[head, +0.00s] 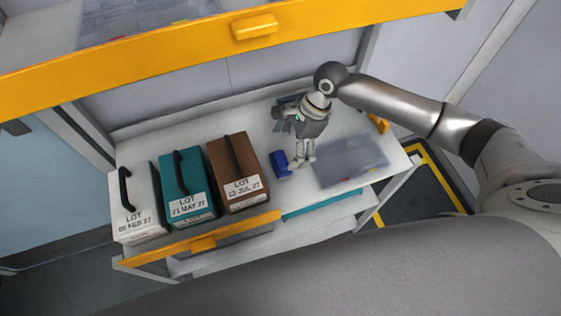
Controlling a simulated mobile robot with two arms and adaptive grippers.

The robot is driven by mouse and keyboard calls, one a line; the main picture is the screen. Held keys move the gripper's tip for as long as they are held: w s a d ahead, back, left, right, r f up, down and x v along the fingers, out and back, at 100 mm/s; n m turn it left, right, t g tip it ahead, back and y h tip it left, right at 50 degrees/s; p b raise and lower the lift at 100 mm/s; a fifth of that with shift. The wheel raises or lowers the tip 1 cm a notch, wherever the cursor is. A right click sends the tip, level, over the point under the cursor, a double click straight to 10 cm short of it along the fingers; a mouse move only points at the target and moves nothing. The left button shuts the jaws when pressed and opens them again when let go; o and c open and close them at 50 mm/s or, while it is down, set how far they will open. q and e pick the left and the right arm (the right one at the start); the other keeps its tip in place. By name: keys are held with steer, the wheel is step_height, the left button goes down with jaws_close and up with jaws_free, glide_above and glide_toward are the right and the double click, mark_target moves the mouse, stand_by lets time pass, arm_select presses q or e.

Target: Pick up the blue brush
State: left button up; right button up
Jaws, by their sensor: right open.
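The blue brush (280,164) is a small, dark blue, blocky thing lying on the white shelf (262,128), just right of the brown case. Its fine shape is too small to tell. My right gripper (301,163) points down over the shelf, close beside the brush on its right. It is open, and nothing shows between its fingers. I cannot tell whether the fingertips touch the shelf. My left gripper is not in view.
White (139,206), teal (188,193) and brown (238,175) handled cases with lot labels stand in a row on the left. A translucent grey pouch or sheet (350,161) lies at right. A yellow-edged upper shelf (150,48) overhangs the back.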

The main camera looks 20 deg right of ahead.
mark_target(282, 158)
steer(key=p+x, duration=0.1)
steer(key=x, duration=0.5)
steer(key=shift+a+f, duration=0.1)
steer(key=shift+f, duration=0.3)
steer(key=shift+c, duration=0.2)
steer(key=c, duration=1.1)
steer(key=shift+r, duration=0.1)
